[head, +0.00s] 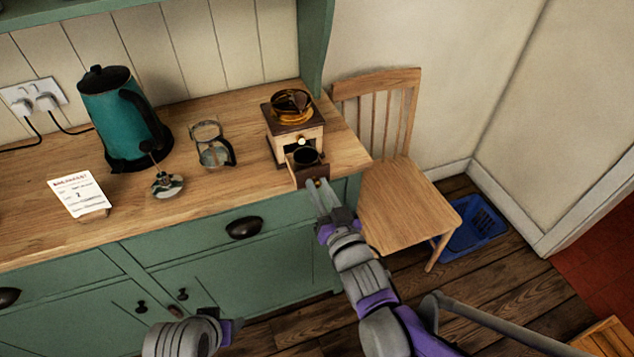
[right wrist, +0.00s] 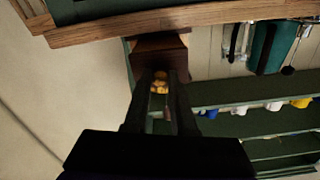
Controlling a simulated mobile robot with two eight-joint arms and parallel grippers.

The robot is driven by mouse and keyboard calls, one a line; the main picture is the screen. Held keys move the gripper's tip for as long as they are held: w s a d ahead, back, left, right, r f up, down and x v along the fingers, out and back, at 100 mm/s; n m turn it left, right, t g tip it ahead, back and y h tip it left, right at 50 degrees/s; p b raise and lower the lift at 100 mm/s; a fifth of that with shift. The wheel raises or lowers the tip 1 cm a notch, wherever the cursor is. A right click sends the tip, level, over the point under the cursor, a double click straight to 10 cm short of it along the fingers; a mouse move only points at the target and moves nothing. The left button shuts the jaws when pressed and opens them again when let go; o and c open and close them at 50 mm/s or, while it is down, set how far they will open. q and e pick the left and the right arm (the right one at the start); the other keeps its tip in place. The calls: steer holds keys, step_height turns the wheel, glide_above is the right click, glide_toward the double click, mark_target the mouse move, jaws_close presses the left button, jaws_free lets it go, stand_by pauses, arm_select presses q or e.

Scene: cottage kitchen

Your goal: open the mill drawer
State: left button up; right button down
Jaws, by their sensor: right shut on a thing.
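The wooden coffee mill (head: 294,135) stands near the right end of the worktop, with a dark top and an amber bowl. Its small mill drawer (head: 310,174) sticks out at the front, and its dark inside shows from above. My right gripper (head: 318,186) is shut on the brass drawer knob (right wrist: 160,84), in front of the drawer. The drawer front (right wrist: 158,48) also shows in the right wrist view, between and beyond the fingers. My left arm shows low in the head view; its gripper (head: 232,328) is barely visible, away from the mill, and its jaws cannot be made out.
A glass press jug (head: 213,150), its plunger lid (head: 166,185), a teal kettle (head: 122,118) and a breakfast card (head: 79,194) stand left of the mill. A wooden chair (head: 405,200) and a blue crate (head: 474,226) are right of the worktop (head: 240,190).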

steer(key=c, duration=0.7)
jaws_free()
steer(key=shift+c, duration=0.2)
steer(key=p+v, duration=0.1)
steer(key=v, duration=0.9)
steer(key=shift+s, duration=0.4)
steer(key=shift+d, duration=0.15)
steer(key=s+d+f+m+g+h+p, duration=0.1)
steer(key=s+d+g+h+p, duration=0.4)
steer(key=s+d+g+p, duration=0.5)
steer(key=shift+s+d+f+g+h, duration=0.25)
steer(key=shift+d+f+g+h, duration=0.05)
steer(key=shift+d+g, duration=0.6)
